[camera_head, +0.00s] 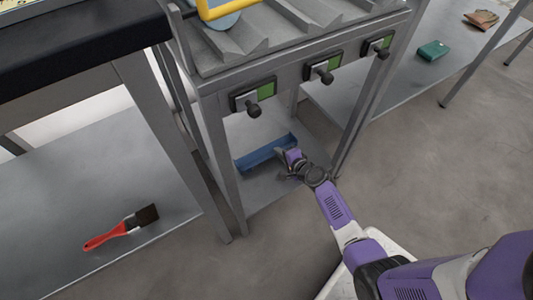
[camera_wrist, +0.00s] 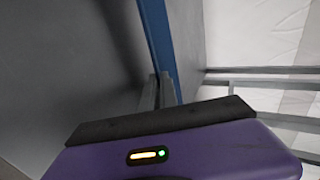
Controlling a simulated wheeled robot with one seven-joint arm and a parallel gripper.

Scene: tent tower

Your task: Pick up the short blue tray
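The short blue tray (camera_head: 265,154) lies on the lower shelf of the grey stand. In the wrist view the tray (camera_wrist: 156,35) is a narrow blue strip running from the top edge down to my fingertips. My gripper (camera_head: 287,163) is at the tray's right end in the head view. In the wrist view my gripper's two grey fingers (camera_wrist: 158,90) are close together, beside or over the blue strip. The wrist housing hides the finger bases. I cannot tell whether the fingers grip the tray wall.
The stand's legs (camera_head: 226,165) and front panel with knobs (camera_head: 325,72) frame the shelf opening around my arm. A red-handled brush (camera_head: 122,227) lies on the left shelf. A green box (camera_head: 433,51) and a brown item (camera_head: 481,19) lie on the right shelf.

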